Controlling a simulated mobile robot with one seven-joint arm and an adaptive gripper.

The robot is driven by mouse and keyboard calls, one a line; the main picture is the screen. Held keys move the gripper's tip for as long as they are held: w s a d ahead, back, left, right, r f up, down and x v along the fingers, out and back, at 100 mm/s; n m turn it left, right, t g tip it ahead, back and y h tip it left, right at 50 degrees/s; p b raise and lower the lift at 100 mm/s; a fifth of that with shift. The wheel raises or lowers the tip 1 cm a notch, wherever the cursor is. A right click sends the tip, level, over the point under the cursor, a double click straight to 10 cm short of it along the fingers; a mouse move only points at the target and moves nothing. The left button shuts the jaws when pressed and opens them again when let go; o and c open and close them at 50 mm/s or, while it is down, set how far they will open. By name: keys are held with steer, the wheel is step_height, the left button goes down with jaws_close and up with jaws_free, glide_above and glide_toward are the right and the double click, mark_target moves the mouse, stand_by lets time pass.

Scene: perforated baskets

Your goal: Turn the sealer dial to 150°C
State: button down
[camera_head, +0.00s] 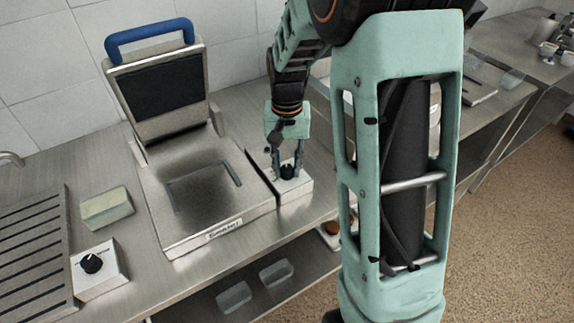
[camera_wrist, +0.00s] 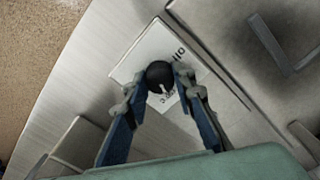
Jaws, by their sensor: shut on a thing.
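The sealer (camera_head: 175,225) is a steel press with a raised lid and a blue handle, standing on the counter in the head view. A small white control box (camera_head: 294,189) with a black dial (camera_head: 287,171) sits against its right side. My gripper (camera_head: 288,174) points down over this box, its fingers shut on the dial. In the wrist view the fingers stand on both sides of the round black dial (camera_wrist: 159,74), which has a short white pointer mark. Dark lettering shows on the white plate (camera_wrist: 150,48), partly hidden by the fingers; I cannot read the setting.
A second white box (camera_head: 100,275) with a black knob stands at the front left, near a pale sponge-like block (camera_head: 107,208) and a slatted steel drainer (camera_head: 32,250). Clear containers (camera_head: 234,297) sit on the lower shelf. A tiled wall rises behind the sealer.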

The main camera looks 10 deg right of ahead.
mark_target(287, 168)
steer(key=shift+m, duration=0.6)
steer(key=c, duration=1.6)
jaws_free()
steer(key=shift+r, duration=0.1)
step_height(287, 168, up, 12)
